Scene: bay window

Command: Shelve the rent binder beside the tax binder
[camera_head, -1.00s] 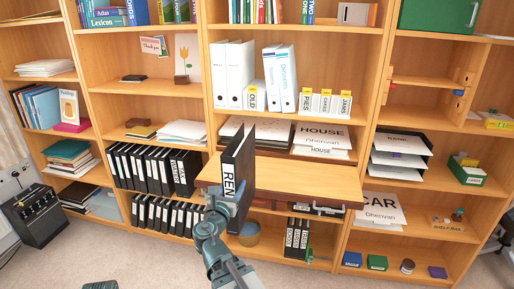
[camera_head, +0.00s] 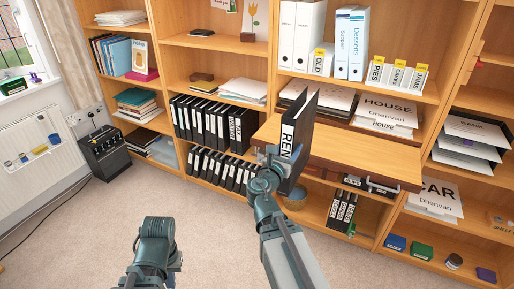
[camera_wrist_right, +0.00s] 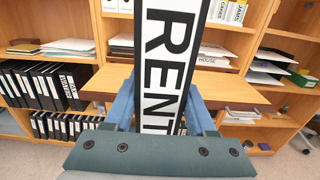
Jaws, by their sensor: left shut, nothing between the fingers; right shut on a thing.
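The rent binder (camera_head: 299,137) is black with a white spine label reading RENT. My right gripper (camera_head: 273,165) is shut on its spine and holds it upright in front of the pull-out board. The label fills the middle of the right wrist view (camera_wrist_right: 165,65). A row of black binders (camera_head: 208,125) stands left of it on a shelf. The two at the row's right end have larger lettered labels; the end one (camera_head: 240,130) may be the tax binder, but the lettering is too small to be sure. My left gripper (camera_head: 172,262) is low at the front left, shut and empty.
A wooden pull-out board (camera_head: 350,150) juts out right behind the rent binder. A second row of black binders (camera_head: 220,168) stands on the shelf below. The carpet (camera_head: 90,235) at left is clear.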

